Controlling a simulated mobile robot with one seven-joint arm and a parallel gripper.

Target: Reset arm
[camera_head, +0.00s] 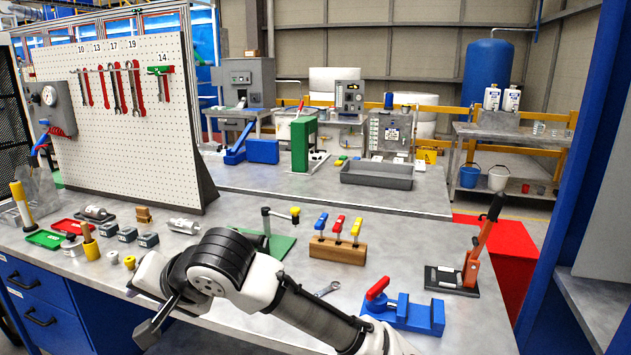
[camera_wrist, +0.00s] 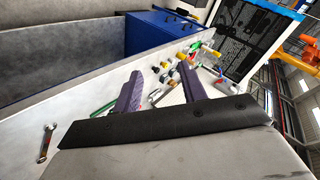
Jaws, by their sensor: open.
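My arm reaches in from the lower right of the head view and bends over the front of the grey workbench (camera_head: 325,210). My gripper (camera_head: 150,322) is at its left end, near the bench's front edge. In the wrist view, my gripper (camera_wrist: 162,78) shows two purple fingers spread apart. Nothing is visibly held between them; the small items seen past them lie on the bench. A loose wrench (camera_head: 328,288) lies on the bench to the right of my arm, apart from my gripper. A wrench also lies at the left of the wrist view (camera_wrist: 46,142).
A blue clamp with a red handle (camera_head: 405,312) stands right of my arm. A wooden block with coloured handles (camera_head: 338,248) and an orange lever press (camera_head: 475,255) stand behind. Small parts crowd the left side near a pegboard (camera_head: 120,140). Blue drawers (camera_head: 40,310) are below.

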